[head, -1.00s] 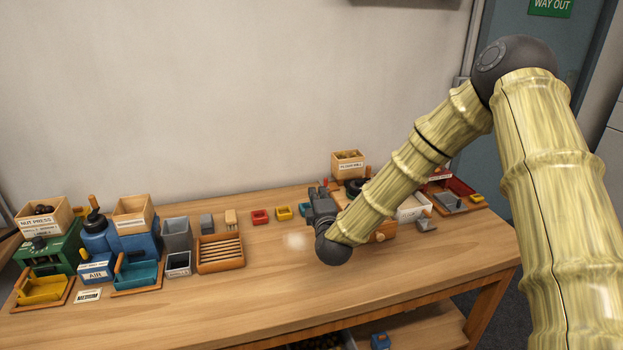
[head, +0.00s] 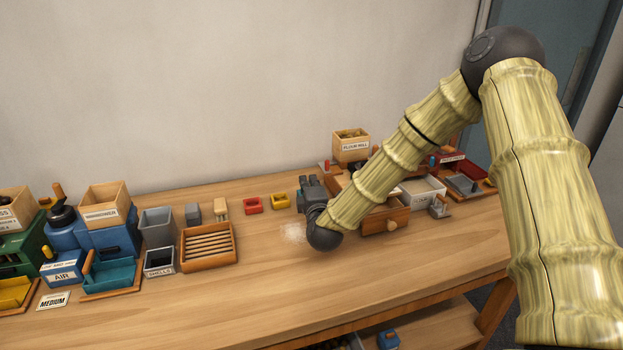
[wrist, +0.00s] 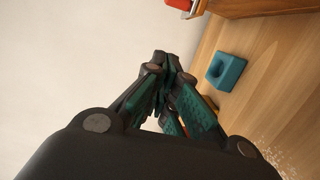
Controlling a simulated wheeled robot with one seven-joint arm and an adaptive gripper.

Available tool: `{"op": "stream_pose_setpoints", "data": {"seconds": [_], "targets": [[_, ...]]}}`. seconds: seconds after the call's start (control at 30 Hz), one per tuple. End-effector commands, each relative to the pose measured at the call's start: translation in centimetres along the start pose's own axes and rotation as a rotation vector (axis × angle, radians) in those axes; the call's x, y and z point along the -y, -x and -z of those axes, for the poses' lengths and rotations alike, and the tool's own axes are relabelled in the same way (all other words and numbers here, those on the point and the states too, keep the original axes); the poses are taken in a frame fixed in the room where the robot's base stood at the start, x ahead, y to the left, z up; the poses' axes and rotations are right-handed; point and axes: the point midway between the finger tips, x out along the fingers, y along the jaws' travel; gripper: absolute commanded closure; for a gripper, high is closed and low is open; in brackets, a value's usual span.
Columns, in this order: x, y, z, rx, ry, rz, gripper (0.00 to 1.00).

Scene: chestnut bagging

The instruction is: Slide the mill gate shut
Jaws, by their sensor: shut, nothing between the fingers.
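The flour mill has a labelled wooden hopper (head: 351,147) at the back of the table, right of centre in the head view. A wooden drawer front (head: 385,220) with a round knob shows below it. My forearm hides much of the mill's body. A small red part (head: 323,165) stands at the mill's left side; I cannot tell whether it is the gate. A red part on a wooden body (wrist: 180,4) also shows at the wrist view's top edge. My gripper (head: 309,182) is left of the mill, fingers pointing away. It is shut and empty, fingertips (wrist: 165,60) together.
A teal block (wrist: 226,71) lies near the fingers. Yellow (head: 280,200) and red (head: 253,205) cups stand to the left. A slatted wooden tray (head: 208,262) is further left. Pale powder (head: 294,232) lies on the table. The front middle of the table is clear.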

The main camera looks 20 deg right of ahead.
Motion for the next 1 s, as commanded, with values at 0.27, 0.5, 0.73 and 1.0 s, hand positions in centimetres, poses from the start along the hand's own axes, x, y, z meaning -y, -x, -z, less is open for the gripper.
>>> {"op": "stream_pose_setpoints", "data": {"seconds": [0.27, 0.5, 0.73, 1.0], "targets": [[-0.2, -4.3, -0.2, 0.004, -0.001, 0.0, 1.0], [-0.2, -7.7, 0.0, 0.001, -0.001, 0.0, 1.0], [-0.1, -8.9, -0.8, 0.001, -0.001, 0.002, 1.0], [-0.1, -8.2, -2.7, 0.001, -0.001, 0.001, 1.0]]}}
